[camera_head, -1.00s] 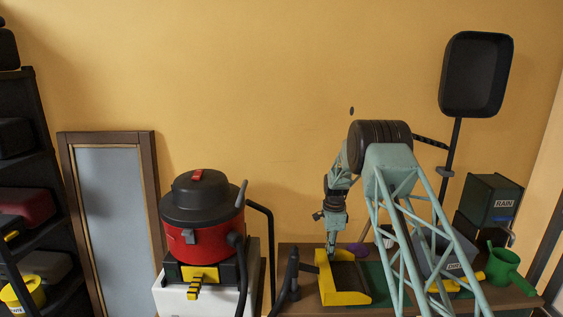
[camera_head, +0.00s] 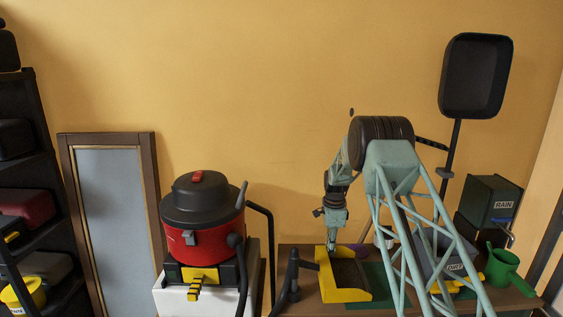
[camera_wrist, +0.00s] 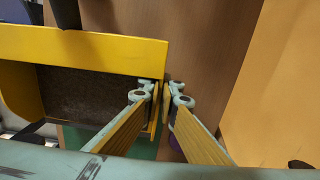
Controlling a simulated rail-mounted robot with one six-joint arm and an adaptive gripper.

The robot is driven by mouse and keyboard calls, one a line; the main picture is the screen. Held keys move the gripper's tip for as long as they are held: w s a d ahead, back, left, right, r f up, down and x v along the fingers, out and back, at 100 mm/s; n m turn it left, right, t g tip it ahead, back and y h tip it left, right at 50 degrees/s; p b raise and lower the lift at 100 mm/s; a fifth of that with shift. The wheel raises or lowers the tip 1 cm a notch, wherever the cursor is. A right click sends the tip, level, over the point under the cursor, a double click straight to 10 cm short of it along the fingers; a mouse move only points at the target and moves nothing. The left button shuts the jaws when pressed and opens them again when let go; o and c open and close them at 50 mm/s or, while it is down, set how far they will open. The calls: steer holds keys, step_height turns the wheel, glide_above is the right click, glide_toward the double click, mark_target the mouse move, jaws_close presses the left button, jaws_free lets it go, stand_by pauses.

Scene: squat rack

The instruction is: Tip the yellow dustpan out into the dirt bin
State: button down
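The yellow dustpan (camera_head: 345,296) is on or just above the bench in the head view, with dark dirt in its pan. In the wrist view the dustpan (camera_wrist: 85,47) fills the left side, dark dirt showing inside its walls. My gripper (camera_head: 331,246) points down at its back edge. In the wrist view my gripper (camera_wrist: 162,90) has its fingertips close together on either side of a yellow wall, gripping it. The grey dirt bin (camera_head: 456,267), labelled DIRT, stands to the right, partly hidden by my arm.
A green watering can (camera_head: 503,268) stands right of the bin, with a dark RAIN container (camera_head: 493,205) behind. A red and black vacuum (camera_head: 203,240) stands left, its hose near the dustpan. A purple object (camera_head: 360,249) lies behind the dustpan.

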steer(key=shift+r+p, duration=0.55)
steer(key=shift+r, duration=1.35)
